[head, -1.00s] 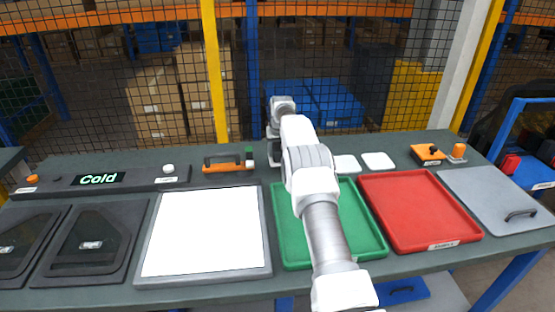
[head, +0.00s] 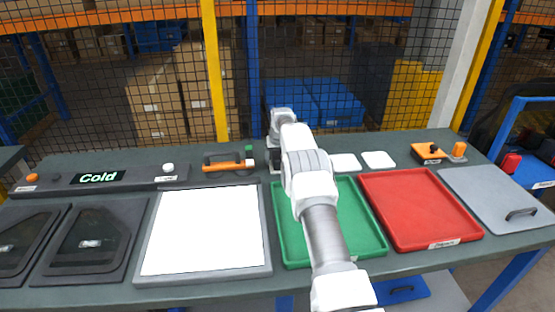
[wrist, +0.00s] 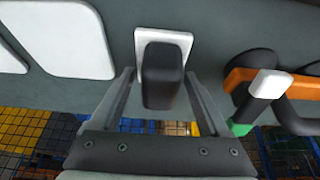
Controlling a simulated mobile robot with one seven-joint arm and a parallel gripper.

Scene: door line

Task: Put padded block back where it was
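The padded block, a dark block with rounded edges (wrist: 163,75), shows in the wrist view over a small white square pad (wrist: 180,38). I cannot tell for sure whether it touches the pad. My gripper (wrist: 160,78) is open, with one finger on each side of the block and a visible gap on both sides. In the head view my arm points away over the green tray (head: 357,205), and its end is at the back of the table. My fingers and the block are mostly hidden or too small to tell there.
An orange-and-black handled tool (head: 228,165) lies close left of my gripper; it also shows in the wrist view (wrist: 270,85). Two white pads (head: 345,162) (head: 378,160) lie to the right. A red tray (head: 420,208) and a white panel (head: 205,230) are nearer. A mesh fence stands behind.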

